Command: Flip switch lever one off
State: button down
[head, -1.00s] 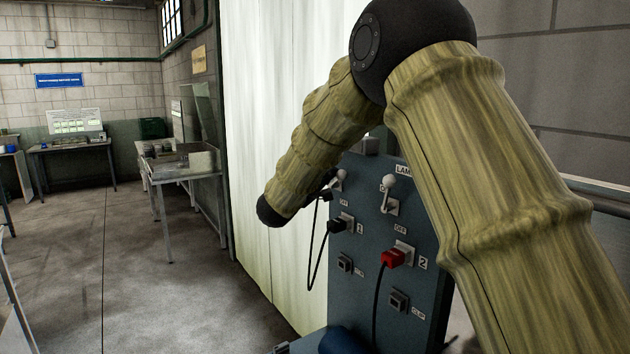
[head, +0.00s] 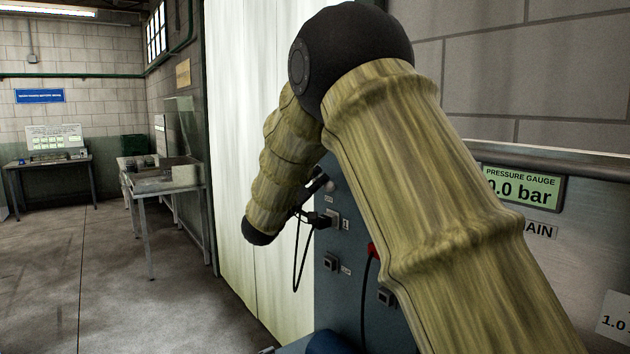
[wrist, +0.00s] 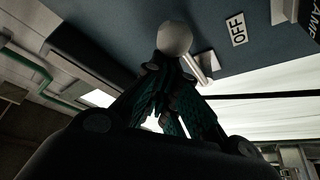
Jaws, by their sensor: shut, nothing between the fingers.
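A switch lever with a white ball knob (wrist: 174,40) and a pale metal shaft shows close up in the wrist view. In the head view my gripper (head: 314,186) is at the upper left of the switch panel (head: 342,290), above the black plug (head: 320,219) marked 1. There my arm hides most of the lever area and the second lever.
A red plug (head: 372,250) with a hanging cable is partly behind my arm. A black cable (head: 299,262) loops from the black plug. A pressure gauge (head: 522,189) reading 0.0 bar is on the right. The floor (head: 110,290) at left is clear.

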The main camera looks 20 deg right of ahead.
dwell(0.6)
notch_tip(320, 180, up, 4)
jog(key=w+a+p, duration=0.1)
jog(key=w+p, duration=0.1)
jog(key=p, duration=0.1)
jog(key=f+b+v, duration=0.1)
jog(key=b+v, duration=0.2)
jog(key=v, duration=0.7)
jog(key=shift+w+b, duration=0.2)
jog(key=shift+b, duration=0.1)
